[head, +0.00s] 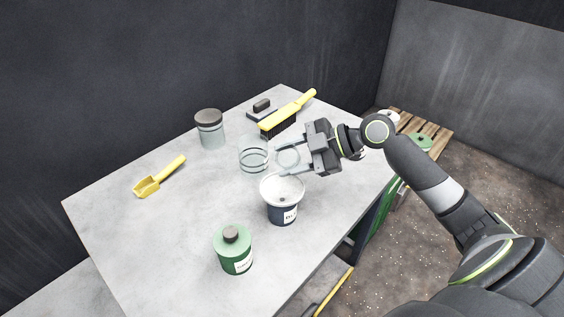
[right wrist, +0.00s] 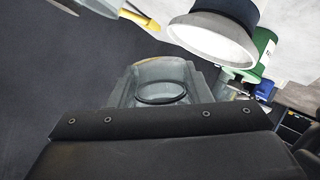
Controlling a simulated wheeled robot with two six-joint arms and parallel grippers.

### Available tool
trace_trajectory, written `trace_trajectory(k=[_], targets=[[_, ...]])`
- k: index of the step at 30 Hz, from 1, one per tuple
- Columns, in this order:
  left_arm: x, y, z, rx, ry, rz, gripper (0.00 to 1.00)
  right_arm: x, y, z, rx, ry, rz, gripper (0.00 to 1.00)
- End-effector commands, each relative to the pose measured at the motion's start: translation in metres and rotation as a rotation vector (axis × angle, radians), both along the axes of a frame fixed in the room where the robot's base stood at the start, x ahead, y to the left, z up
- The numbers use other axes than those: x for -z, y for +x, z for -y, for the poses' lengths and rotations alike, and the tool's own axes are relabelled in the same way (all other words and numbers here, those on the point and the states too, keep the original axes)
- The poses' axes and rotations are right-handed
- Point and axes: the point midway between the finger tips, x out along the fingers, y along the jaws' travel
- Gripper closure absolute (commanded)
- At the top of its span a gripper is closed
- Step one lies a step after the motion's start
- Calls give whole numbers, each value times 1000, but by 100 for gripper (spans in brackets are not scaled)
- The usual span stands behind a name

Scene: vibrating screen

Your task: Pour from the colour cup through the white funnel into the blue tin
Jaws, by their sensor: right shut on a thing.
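My right gripper (head: 287,162) is shut on a clear cup (head: 289,156), taken as the colour cup, behind the funnel. The cup also shows between the fingers in the right wrist view (right wrist: 160,82); I cannot make out its contents or exact tilt. The white funnel (head: 283,187) sits on top of the blue tin (head: 283,213), which stands upright and dark with a white label. The funnel's wide rim also shows in the right wrist view (right wrist: 210,42), apart from the cup. My left gripper is not in view.
A second clear glass vessel (head: 253,162) stands left of the held cup. A green tin (head: 234,252) stands at the front, and a dark-lidded jar (head: 211,133) at the back. A yellow scoop (head: 158,178) and a yellow brush (head: 287,116) lie on the grey table (head: 175,225). The left front is clear.

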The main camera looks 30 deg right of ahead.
Motion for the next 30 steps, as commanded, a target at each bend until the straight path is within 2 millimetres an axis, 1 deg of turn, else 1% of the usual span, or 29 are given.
trace_trajectory(k=[1, 6, 10, 18, 20, 27, 30], targets=[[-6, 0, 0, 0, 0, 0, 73, 1, 4, 4, 5, 61, -59, 82], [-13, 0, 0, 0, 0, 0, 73, 9, 13, 15, 3, 280, -237, 82], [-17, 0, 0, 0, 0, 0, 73, 11, 18, 24, 1, 431, -333, 82], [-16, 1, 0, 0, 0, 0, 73, 10, 18, 23, -2, 434, -333, 82], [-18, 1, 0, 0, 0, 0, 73, 6, 18, 23, -3, 439, -336, 82], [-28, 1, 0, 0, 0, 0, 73, -18, 18, 23, -4, 482, -364, 82], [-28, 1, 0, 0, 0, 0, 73, -20, 18, 23, -3, 490, -369, 82]])
